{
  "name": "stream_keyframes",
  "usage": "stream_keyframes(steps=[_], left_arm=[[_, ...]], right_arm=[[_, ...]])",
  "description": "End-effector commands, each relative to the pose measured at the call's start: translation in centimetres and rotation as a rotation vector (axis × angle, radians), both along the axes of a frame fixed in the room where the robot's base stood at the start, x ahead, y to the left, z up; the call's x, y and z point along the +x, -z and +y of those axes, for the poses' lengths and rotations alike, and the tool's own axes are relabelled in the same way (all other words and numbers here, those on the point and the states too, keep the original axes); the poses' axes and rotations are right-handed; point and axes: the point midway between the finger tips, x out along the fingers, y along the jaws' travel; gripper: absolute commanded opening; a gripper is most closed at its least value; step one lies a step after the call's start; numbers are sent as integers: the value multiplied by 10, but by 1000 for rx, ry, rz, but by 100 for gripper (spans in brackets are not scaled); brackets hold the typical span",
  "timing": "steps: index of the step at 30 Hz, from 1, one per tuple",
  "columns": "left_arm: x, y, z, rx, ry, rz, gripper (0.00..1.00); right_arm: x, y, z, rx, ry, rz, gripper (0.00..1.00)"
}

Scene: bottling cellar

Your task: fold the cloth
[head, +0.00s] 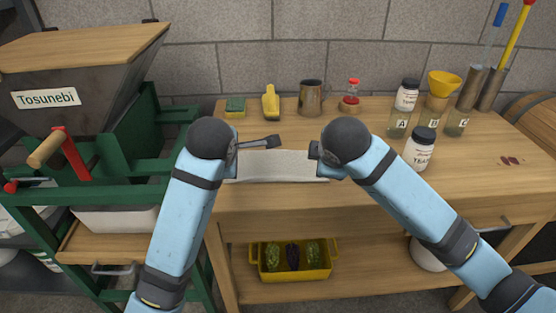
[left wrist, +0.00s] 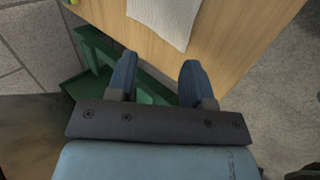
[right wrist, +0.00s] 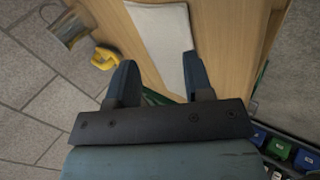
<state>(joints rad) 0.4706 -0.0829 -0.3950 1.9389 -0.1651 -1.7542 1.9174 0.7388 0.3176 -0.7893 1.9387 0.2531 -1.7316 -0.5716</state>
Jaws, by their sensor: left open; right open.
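The pale grey-white cloth (head: 277,167) lies flat as a strip near the front edge of the wooden table, between my two arms. Its ends are partly hidden by my arms in the head view, and I cannot tell whether it is folded. My left gripper (head: 275,141) is open and empty above the cloth's far edge. In the left wrist view the cloth (left wrist: 165,16) lies beyond the open fingers (left wrist: 158,70). My right gripper (head: 315,151) is open and empty near the cloth's right end. In the right wrist view the cloth (right wrist: 160,40) reaches up to the fingers.
Several jars, one labelled (head: 420,149), stand right. A yellow crate (head: 293,275) is on the lower shelf; a green-framed machine (head: 130,140) stands left.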

Motion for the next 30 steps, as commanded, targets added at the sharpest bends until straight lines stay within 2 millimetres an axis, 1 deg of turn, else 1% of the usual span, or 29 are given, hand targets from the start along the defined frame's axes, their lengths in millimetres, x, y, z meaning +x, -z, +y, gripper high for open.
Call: stream_keyframes(steps=[1, 6, 9, 23, 26, 29, 30], left_arm=[[-5, -7, -1, -3, 1, -2, 47], [-21, -27, 0, -2, 1, -2, 47], [-26, -33, 0, -1, -2, 0, 47], [-27, -36, 0, 1, -1, 0, 47], [-27, -51, 0, 0, 0, 0, 47], [-27, -78, 0, 0, 0, -1, 47], [-27, -90, 0, 0, 0, -1, 47]], right_arm=[[-5, -7, 0, 1, -1, -2, 47], [-21, -27, 0, 2, -2, -2, 47], [-26, -33, 0, 0, 0, -1, 47], [-28, -36, 0, 0, 0, 0, 47], [-28, -51, 0, 0, 0, -1, 47], [-27, -78, 0, 0, 0, -1, 47], [-27, -90, 0, 0, 0, -1, 47]])
